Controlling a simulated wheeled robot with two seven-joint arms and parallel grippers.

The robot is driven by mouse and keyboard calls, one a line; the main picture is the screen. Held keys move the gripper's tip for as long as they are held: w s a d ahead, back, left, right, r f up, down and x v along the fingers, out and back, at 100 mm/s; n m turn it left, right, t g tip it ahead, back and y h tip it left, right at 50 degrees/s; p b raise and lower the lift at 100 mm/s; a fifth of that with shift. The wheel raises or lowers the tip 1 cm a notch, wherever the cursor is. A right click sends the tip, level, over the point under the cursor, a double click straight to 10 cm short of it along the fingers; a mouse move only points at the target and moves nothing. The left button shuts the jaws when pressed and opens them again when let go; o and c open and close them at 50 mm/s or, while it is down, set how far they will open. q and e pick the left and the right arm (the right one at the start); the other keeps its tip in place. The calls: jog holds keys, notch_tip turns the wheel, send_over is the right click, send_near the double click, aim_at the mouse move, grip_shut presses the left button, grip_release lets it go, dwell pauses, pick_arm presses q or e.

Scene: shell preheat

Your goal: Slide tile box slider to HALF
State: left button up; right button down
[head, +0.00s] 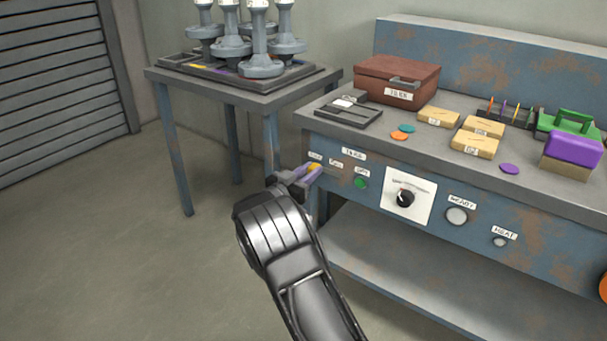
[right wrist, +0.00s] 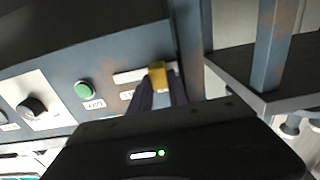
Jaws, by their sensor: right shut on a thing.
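The tile box slider has a yellow knob (head: 314,167) on the blue front panel of the bench, at its left end. In the right wrist view the yellow knob (right wrist: 158,77) sits on a pale track (right wrist: 130,76), right of its middle. Small white labels (head: 336,162) are above the track; their words are too small to read surely. My right gripper (head: 308,173) is shut on the knob, its purplish fingers (right wrist: 155,98) on either side of it. The fingers hide part of the labels in the wrist view. My left gripper is not in view.
A green button (head: 361,183) and a black dial (head: 405,198) are right of the slider. A side table (head: 160,75) with grey stands is at the left. A brown box (head: 398,80) and yellowish blocks are on the bench top. The floor at left is clear.

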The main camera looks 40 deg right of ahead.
jog(key=shift+w+a, duration=0.2)
jog(key=shift+w, duration=0.45)
jog(key=shift+w+a, duration=0.1)
jog(key=c, duration=1.2)
grip_release()
jog(key=shift+c, duration=0.2)
jog(key=p+v, duration=0.2)
jog(key=v, duration=0.5)
jog(key=shift+a, duration=0.4)
